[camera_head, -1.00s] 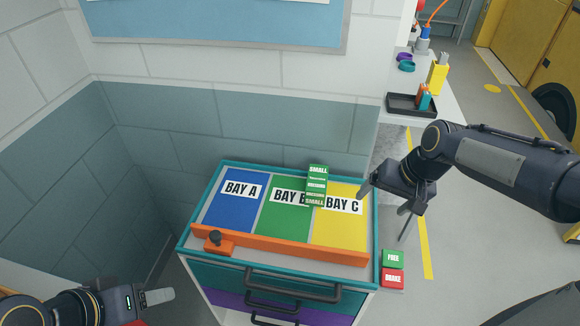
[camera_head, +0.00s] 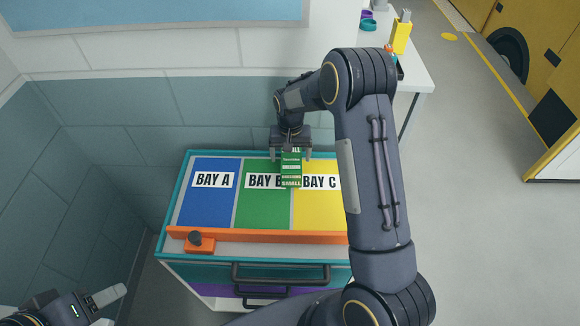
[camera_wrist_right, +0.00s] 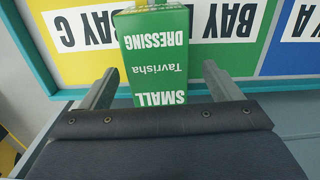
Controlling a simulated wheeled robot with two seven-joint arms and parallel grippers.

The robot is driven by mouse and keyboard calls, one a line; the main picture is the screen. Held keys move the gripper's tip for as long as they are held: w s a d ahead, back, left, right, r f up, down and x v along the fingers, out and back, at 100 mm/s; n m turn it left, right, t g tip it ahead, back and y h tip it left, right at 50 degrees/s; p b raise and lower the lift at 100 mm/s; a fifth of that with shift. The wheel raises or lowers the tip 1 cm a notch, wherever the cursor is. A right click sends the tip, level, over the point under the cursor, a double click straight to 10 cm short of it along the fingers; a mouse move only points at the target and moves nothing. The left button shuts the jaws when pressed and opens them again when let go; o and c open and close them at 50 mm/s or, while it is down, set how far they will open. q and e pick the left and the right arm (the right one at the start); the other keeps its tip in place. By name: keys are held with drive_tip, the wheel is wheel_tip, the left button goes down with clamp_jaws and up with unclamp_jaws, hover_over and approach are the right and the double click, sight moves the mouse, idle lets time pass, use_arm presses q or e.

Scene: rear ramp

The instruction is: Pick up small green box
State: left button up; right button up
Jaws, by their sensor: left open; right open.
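The small green box (camera_head: 291,168) stands on the cabinet top, across the border between Bay B (camera_head: 262,208) and Bay C (camera_head: 318,207). My right gripper (camera_head: 291,153) is open at the box's far side, with a finger on either side of it. In the right wrist view the green box (camera_wrist_right: 154,60) lies between the two open fingers (camera_wrist_right: 158,88), with gaps on both sides, its label upside down. My left gripper (camera_head: 108,296) is open and empty at the lower left, away from the cabinet.
The cabinet top has a blue Bay A (camera_head: 208,205), a teal rim and an orange front bar (camera_head: 262,237) with an orange block and dark knob (camera_head: 198,242). A wall stands behind. A white bench (camera_head: 412,83) with a yellow bottle (camera_head: 401,33) is at the back right.

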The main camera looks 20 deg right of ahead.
sight(291, 158)
wheel_tip(291, 158, down, 4)
drive_tip(key=shift+d+r+b, duration=0.1)
drive_tip(key=shift+b, duration=0.65)
drive_tip(key=shift+s, duration=0.1)
drive_tip(key=shift+c, duration=0.5)
drive_tip(key=c, duration=1)
drive_tip(key=shift+c, duration=0.6)
drive_tip(key=shift+r, duration=0.15)
